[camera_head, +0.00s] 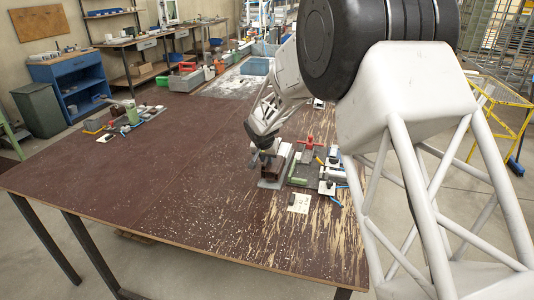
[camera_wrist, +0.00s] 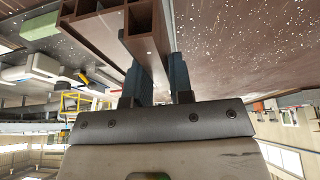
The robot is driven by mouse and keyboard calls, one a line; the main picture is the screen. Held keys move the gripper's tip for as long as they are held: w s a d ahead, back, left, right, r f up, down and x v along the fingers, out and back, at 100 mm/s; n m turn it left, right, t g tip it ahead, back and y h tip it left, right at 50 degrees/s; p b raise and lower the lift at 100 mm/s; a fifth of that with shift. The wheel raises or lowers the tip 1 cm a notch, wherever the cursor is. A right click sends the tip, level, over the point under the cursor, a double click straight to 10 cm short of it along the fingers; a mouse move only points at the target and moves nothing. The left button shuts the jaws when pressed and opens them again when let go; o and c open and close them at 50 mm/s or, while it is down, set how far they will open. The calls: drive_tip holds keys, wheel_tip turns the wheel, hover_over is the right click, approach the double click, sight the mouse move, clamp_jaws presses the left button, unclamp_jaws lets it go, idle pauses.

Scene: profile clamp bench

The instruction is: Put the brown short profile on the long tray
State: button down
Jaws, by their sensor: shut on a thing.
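The brown short profile (camera_wrist: 146,40) is between the fingers of my gripper (camera_wrist: 163,75) in the wrist view. It is an angular, hollow-looking brown piece. In the head view, the profile (camera_head: 271,168) shows small and dark just below my gripper (camera_head: 267,156). My gripper is shut on it. A long, narrow grey tray (camera_head: 271,184) lies on the table beneath and around the profile. I cannot tell whether the profile touches the tray or hangs a little above it. My gripper hides part of the tray's far end.
Right of the tray are a green block (camera_head: 296,180), a red clamp handle (camera_head: 309,142) and white clamp parts (camera_head: 327,187). A white card (camera_head: 299,203) lies in front. The brown tabletop (camera_head: 170,190) is clear to the left; more parts stand at its far left.

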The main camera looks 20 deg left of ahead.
drive_tip(key=shift+f, duration=1.05)
drive_tip(key=c, duration=0.9)
unclamp_jaws()
drive_tip(key=shift+f, duration=0.1)
drive_tip(key=shift+v, duration=3.95)
